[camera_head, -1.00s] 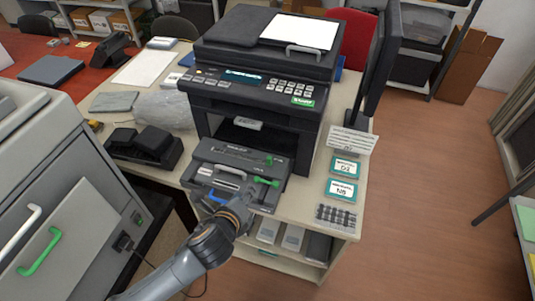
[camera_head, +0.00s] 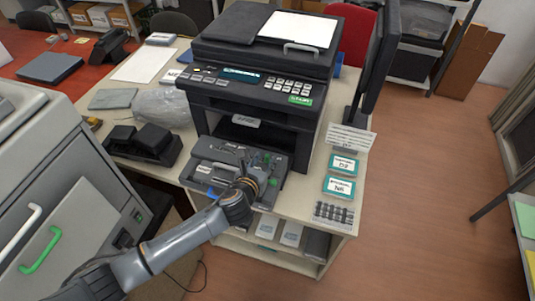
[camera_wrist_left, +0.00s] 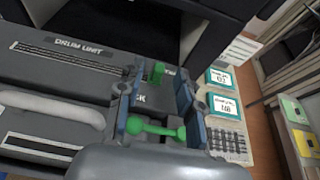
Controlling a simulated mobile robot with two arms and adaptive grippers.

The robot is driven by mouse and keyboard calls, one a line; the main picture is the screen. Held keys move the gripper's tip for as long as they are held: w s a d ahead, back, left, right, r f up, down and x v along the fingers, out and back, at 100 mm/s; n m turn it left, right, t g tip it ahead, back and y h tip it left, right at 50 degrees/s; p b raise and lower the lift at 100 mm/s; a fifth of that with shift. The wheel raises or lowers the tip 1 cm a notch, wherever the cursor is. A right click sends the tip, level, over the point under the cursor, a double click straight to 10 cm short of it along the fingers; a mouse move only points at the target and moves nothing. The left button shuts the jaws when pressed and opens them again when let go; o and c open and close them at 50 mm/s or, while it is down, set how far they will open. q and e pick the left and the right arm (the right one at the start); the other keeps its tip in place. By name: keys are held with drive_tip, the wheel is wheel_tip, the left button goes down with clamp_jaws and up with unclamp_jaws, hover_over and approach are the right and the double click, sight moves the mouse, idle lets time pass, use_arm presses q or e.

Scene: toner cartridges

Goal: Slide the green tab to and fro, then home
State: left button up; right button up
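The drum unit (camera_head: 215,150) is a dark grey block in the open front of the black printer; its lettering shows in the left wrist view (camera_wrist_left: 75,47). A green tab (camera_wrist_left: 157,73) stands up on its right part. A green bar with round ends (camera_wrist_left: 157,130) lies nearer to my wrist. My left gripper (camera_wrist_left: 158,100) is open over the drum unit, with one finger on each side of these green parts. I cannot tell whether the fingers touch them. In the head view the left gripper (camera_head: 257,168) partly covers the drum unit's right side. My right gripper is not in view.
The printer body (camera_head: 255,90) rises just behind the drum unit. Two teal-edged labelled boxes (camera_head: 341,176) and a grey keypad-like block (camera_head: 334,214) lie on the table to the right. A black device (camera_head: 145,142) lies to the left. A monitor (camera_head: 378,65) stands at the back right.

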sight(267, 156)
use_arm(q)
drive_tip(key=shift+x, duration=1.9)
clamp_jaws()
